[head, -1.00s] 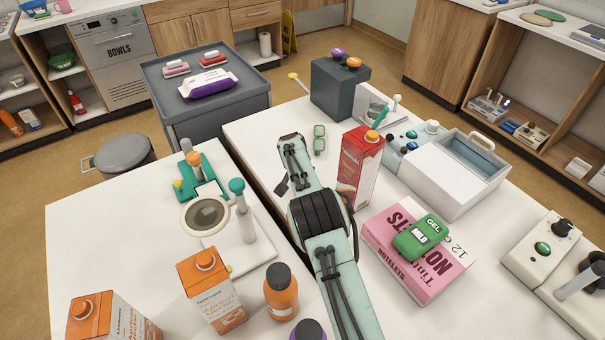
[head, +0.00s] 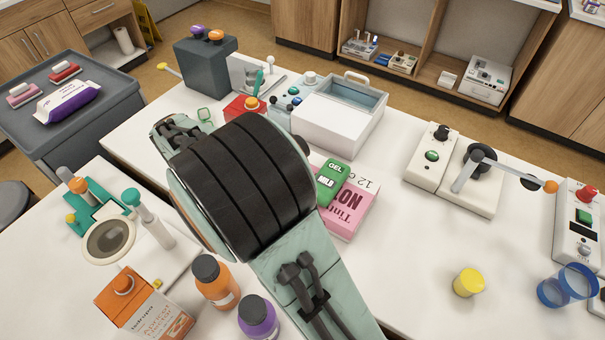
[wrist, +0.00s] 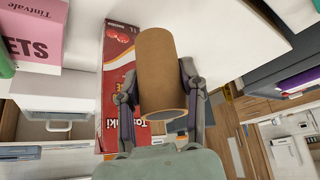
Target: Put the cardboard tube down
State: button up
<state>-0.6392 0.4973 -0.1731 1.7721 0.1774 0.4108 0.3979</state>
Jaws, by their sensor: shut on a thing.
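The cardboard tube (wrist: 158,65) is a plain brown hollow cylinder in the middle of the wrist view. My gripper (wrist: 160,98) is shut on it, with one finger on each side near the tube's open end. A red carton (wrist: 116,50) stands just behind the tube in that view; whether they touch cannot be told. In the head view my arm hides the gripper and the tube, and only the top of the red carton (head: 244,108) shows behind the arm.
A pink box (head: 352,205) with a green gel pack (head: 331,183) lies right of my arm. A white bin (head: 335,125) stands behind. An orange bottle (head: 215,283) and a purple bottle (head: 258,317) stand front left. White table (head: 400,245) is bare right of the pink box.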

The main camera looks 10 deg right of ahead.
jog(key=shift+d+m+h, duration=0.2)
jog(key=shift+m+h, duration=0.1)
jog(key=shift+m, duration=0.3)
jog(key=s+d+f+m+g+h, duration=0.15)
jog(key=s+d+m, duration=0.35)
jog(key=d, duration=0.5)
jog(key=s+d+m+g+h, duration=0.1)
jog(key=s+d+m+h, duration=0.4)
jog(key=d, duration=0.6)
jog(key=s+d+r+m+g+y, duration=0.1)
jog(key=s+d+m+g, duration=0.15)
jog(key=s+d, duration=0.5)
jog(key=s+d+r+m+g, duration=0.1)
jog(key=s+d+m, duration=0.3)
jog(key=s+d, duration=0.35)
jog(key=w+d+f, duration=0.8)
jog(key=shift+w+d+f, duration=0.15)
jog(key=shift+w+f, duration=0.2)
jog(key=shift+f, duration=0.05)
jog(key=shift+w+d+f, duration=0.35)
jog(key=shift+w+f, duration=0.05)
jog(key=shift+f, duration=0.15)
jog(key=shift+w+f, duration=0.1)
jog(key=shift+f, duration=1.55)
